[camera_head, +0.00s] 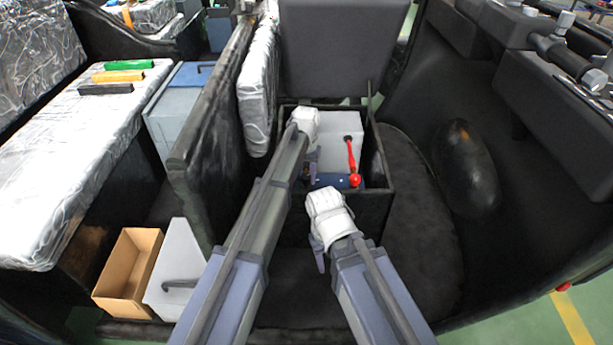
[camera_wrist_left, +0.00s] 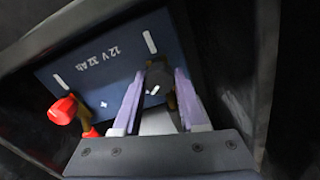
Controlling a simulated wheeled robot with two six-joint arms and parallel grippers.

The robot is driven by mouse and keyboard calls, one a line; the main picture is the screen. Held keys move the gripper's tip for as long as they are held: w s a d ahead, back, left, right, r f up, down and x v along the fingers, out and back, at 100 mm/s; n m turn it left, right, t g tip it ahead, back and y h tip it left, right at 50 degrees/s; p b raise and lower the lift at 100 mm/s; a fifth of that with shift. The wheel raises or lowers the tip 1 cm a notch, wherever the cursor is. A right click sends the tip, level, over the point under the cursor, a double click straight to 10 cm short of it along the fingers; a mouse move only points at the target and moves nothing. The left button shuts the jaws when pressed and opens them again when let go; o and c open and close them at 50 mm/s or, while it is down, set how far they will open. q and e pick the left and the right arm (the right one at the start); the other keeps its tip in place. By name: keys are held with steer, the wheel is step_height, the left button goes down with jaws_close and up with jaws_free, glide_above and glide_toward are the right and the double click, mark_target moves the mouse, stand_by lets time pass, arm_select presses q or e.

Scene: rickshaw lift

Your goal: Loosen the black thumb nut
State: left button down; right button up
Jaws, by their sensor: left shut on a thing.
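The blue battery (camera_wrist_left: 100,60), marked "12 V 32 Ah", sits in an open black box in the left wrist view; part of it also shows in the head view (camera_head: 335,181). My left gripper (camera_wrist_left: 162,82) reaches down into the box and is shut on the black thumb nut (camera_wrist_left: 156,77) at one battery terminal. In the head view, my left gripper (camera_head: 312,172) hides the nut. A red-capped part (camera_wrist_left: 62,110) sits at the battery's other end. My right gripper (camera_head: 319,250) hangs outside the box's near wall; its fingers are mostly hidden behind its wrist.
The black box (camera_head: 377,205) has a raised dark lid (camera_head: 340,45). A pale grey block (camera_head: 338,128) and a red cable (camera_head: 350,155) are inside. A black panel (camera_head: 210,130) stands left of my left arm. A cardboard box (camera_head: 125,265) lies lower left.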

mark_target(306, 176)
arm_select(q)
steer(key=shift+n, duration=0.8)
steer(key=shift+c, duration=2.2)
jaws_free()
steer(key=shift+r, duration=0.15)
step_height(306, 176, up, 8)
steer(key=p, duration=0.8)
steer(key=shift+f, duration=0.2)
